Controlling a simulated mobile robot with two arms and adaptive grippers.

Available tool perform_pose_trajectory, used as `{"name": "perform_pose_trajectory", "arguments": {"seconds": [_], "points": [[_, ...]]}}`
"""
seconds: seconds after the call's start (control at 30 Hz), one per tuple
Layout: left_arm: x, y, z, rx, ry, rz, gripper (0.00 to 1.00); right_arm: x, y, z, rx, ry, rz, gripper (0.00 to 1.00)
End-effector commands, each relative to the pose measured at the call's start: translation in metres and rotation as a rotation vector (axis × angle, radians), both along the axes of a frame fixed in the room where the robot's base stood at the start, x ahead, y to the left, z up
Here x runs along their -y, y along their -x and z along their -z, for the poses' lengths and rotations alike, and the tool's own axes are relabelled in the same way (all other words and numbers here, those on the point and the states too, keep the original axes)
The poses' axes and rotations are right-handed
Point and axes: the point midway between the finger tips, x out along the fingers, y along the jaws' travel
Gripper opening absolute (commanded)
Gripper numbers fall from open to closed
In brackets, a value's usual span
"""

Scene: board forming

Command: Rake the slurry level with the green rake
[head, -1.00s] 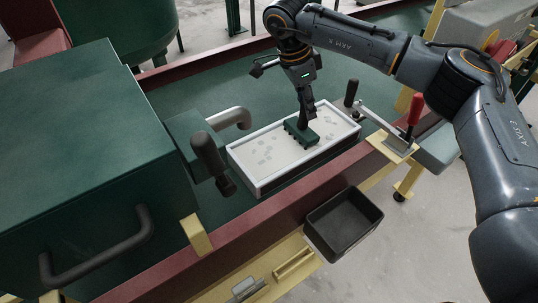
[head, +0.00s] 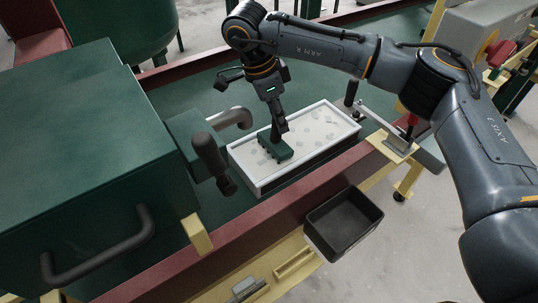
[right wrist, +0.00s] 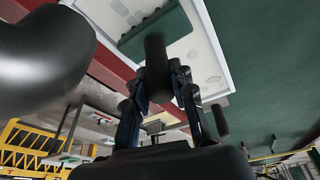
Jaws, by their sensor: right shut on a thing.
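The green rake (head: 274,150) stands in the white-rimmed tray (head: 258,188), left of its middle, with its head at the slurry. The slurry (head: 315,130) is a pale layer with several grey patches on its surface. My right gripper (head: 281,124) is above the tray, shut on the rake's handle. In the right wrist view the dark handle (right wrist: 156,65) sits between the fingers, and the green rake head (right wrist: 158,35) lies beyond it over the pale slurry. Whether the teeth touch the slurry is hidden. My left gripper is not in view.
A grey pipe spout (head: 232,118) and a dark handle (head: 212,160) stand close to the tray's left end. A toggle clamp with a red grip (head: 412,120) is at the right. A black bin (head: 344,222) hangs in front of the red rail (head: 270,215).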

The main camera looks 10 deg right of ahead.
Motion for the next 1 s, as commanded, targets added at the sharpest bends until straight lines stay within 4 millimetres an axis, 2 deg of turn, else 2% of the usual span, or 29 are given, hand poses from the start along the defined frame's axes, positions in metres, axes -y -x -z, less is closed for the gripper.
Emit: {"name": "perform_pose_trajectory", "arguments": {"seconds": [0.17,0.57,1.0], "points": [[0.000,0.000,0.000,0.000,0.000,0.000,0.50,-0.011,0.005,-0.001,0.001,0.000,0.000,0.00],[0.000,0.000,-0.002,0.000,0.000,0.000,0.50,-0.012,0.005,-0.004,0.001,0.000,0.001,0.00],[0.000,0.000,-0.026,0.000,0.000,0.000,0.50,-0.012,0.005,-0.045,0.002,0.000,0.002,0.00]]}}
